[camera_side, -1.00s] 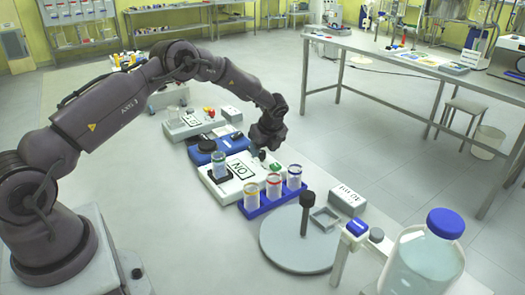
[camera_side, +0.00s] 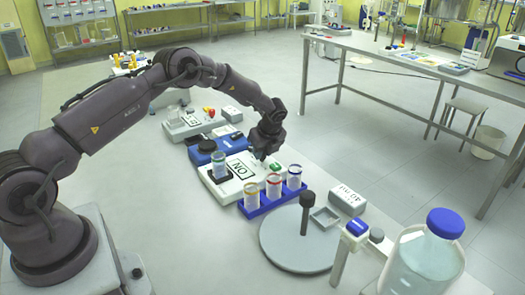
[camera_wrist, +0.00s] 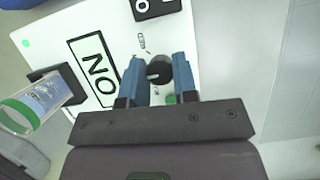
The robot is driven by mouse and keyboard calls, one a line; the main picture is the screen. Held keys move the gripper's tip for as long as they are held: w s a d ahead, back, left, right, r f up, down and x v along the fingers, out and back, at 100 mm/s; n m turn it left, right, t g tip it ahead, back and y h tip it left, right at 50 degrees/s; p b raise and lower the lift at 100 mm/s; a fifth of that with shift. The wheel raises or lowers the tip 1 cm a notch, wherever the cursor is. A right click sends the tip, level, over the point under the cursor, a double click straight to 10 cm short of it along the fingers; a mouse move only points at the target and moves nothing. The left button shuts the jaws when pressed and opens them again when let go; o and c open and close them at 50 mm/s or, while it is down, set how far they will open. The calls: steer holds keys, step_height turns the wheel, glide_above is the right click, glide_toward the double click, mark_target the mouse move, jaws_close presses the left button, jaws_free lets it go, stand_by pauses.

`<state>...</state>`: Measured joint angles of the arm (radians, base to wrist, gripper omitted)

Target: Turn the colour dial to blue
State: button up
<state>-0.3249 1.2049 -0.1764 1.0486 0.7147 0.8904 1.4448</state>
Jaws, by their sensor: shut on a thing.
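The colour dial is a dark round knob (camera_wrist: 158,72) with a pale pointer mark, on a white device panel (camera_wrist: 150,28). In the wrist view it sits between the two blue fingers of my gripper (camera_wrist: 157,80), which are shut on it. A green mark (camera_wrist: 171,99) shows just beside the dial; no blue mark is clear to me. In the side view the white device (camera_side: 222,188) stands under my gripper (camera_side: 262,156), which hides most of the dial there.
A green-ringed vial (camera_wrist: 38,104) stands in a black holder on the device. A blue rack (camera_side: 262,208) with several vials is in front. A round grey plate with a dark post (camera_side: 306,215) is nearer the camera. A blue device (camera_side: 204,153) stands behind.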

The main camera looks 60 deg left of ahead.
steer(key=n+g, duration=0.2)
steer(key=n, duration=0.4)
steer(key=shift+w, duration=0.1)
steer(key=shift+a+n+g+h, duration=0.15)
steer(key=shift+n+g+h, duration=0.5)
steer(key=shift+n, duration=1.05)
steer(key=shift+n+g, duration=0.25)
steer(key=shift+n, duration=0.05)
steer(key=o, duration=0.9)
steer(key=shift+m, duration=0.5)
